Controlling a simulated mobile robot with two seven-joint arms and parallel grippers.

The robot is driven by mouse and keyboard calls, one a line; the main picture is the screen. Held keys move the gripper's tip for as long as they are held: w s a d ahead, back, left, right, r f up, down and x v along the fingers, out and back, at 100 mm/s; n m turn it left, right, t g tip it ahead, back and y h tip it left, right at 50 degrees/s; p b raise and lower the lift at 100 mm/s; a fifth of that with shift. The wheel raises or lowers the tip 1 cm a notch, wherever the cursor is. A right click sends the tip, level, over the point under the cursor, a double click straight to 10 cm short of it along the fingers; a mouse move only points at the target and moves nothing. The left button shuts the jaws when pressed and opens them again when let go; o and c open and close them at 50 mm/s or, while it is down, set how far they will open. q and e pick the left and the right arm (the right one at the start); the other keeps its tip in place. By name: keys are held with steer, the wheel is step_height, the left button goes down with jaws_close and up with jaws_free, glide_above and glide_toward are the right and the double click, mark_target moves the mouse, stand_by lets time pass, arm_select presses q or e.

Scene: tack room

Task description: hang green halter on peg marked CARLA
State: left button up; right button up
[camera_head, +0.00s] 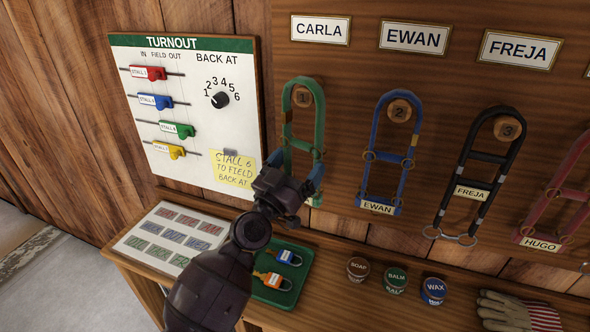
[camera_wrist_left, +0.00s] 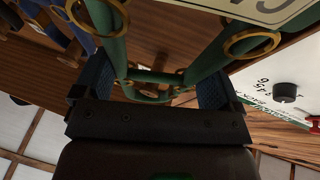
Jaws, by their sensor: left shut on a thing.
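The green halter (camera_head: 320,121) is upright against the board below the CARLA name plate (camera_head: 320,29). Its top loop shows around the round peg end marked 1 (camera_head: 303,97); I cannot tell whether the strap rests on the peg. My left gripper (camera_head: 296,168) is shut on the lower part of the halter, and hides some of it. In the left wrist view the halter's green straps and brass rings (camera_wrist_left: 253,40) show between my two blue-padded fingers (camera_wrist_left: 154,88), with part of its pale name tag at the top. My right gripper is not in view.
To the right hang a blue halter (camera_head: 373,158) under EWAN, a black one (camera_head: 487,157) under FREJA and a red one (camera_head: 548,205). A turnout board (camera_head: 200,110) is on the left. Below are a green tray (camera_head: 262,294) with padlocks, several tins (camera_head: 396,280) and gloves (camera_head: 505,309).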

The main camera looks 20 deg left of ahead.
arm_select(q)
steer(key=shift+w+b, duration=0.35)
steer(key=shift+w, duration=0.9)
steer(key=shift+w+f+b, duration=0.45)
steer(key=shift+w+b, duration=0.05)
steer(key=shift+w, duration=0.2)
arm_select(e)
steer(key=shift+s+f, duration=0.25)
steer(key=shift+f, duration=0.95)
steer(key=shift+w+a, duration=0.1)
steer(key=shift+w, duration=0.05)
arm_select(q)
steer(key=o, duration=0.8)
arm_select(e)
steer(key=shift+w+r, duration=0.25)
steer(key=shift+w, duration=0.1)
arm_select(q)
steer(key=shift+b+v, duration=0.8)
steer(key=shift+v, duration=4.6)
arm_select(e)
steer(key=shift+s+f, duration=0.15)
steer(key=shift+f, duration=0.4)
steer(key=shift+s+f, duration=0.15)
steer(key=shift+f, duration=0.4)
